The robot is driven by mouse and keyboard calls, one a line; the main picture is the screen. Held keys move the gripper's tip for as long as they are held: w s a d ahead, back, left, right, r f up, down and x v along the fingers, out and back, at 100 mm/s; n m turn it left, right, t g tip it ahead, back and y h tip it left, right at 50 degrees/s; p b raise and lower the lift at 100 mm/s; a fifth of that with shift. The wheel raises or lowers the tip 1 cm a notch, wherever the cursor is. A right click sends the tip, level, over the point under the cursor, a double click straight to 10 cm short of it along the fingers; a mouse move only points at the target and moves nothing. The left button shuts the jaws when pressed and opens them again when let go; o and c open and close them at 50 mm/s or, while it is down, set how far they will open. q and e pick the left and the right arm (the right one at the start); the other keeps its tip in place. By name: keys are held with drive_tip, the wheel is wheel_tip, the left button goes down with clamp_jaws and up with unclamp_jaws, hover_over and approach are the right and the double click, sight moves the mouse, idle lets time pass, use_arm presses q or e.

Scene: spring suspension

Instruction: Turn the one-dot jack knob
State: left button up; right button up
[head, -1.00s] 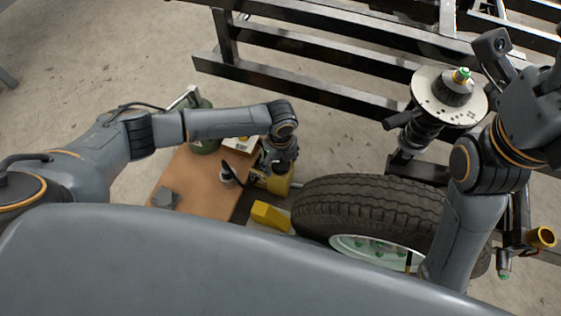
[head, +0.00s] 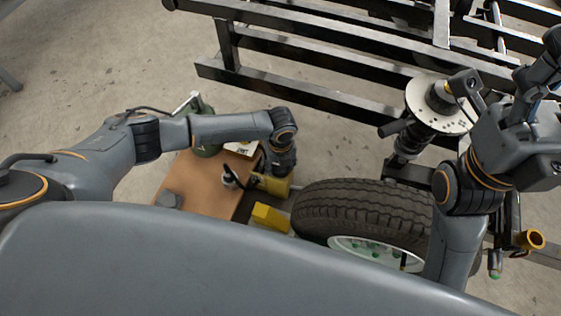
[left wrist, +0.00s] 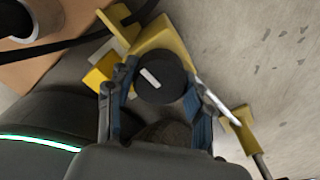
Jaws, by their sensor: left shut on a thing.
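A round black knob (left wrist: 160,78) with a white bar mark sits on a yellow jack (left wrist: 166,40) in the left wrist view. My left gripper (left wrist: 160,98) has its blue-sided fingers on either side of the knob and is shut on it. No dot shows clearly from here. In the head view my left gripper (head: 280,165) points down over the yellow jack body (head: 275,186) and hides the knob. My right gripper (head: 538,85) is at the upper right, partly blocked by its own arm, and its jaws cannot be made out.
A tyre (head: 365,208) lies right of the jack, with a yellow block (head: 270,217) near it. A brown board (head: 195,185) carries a green container (head: 207,140) and a grey block (head: 170,200). A black metal frame (head: 300,92) and a spring strut with a pale disc (head: 422,97) stand behind.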

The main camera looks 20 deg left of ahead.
use_arm(q)
drive_tip(key=m+p, duration=0.2)
drive_tip(key=m, duration=0.3)
drive_tip(key=shift+m, duration=0.3)
idle(0.4)
drive_tip(key=o, duration=1.2)
wheel_tip(320, 180, up, 12)
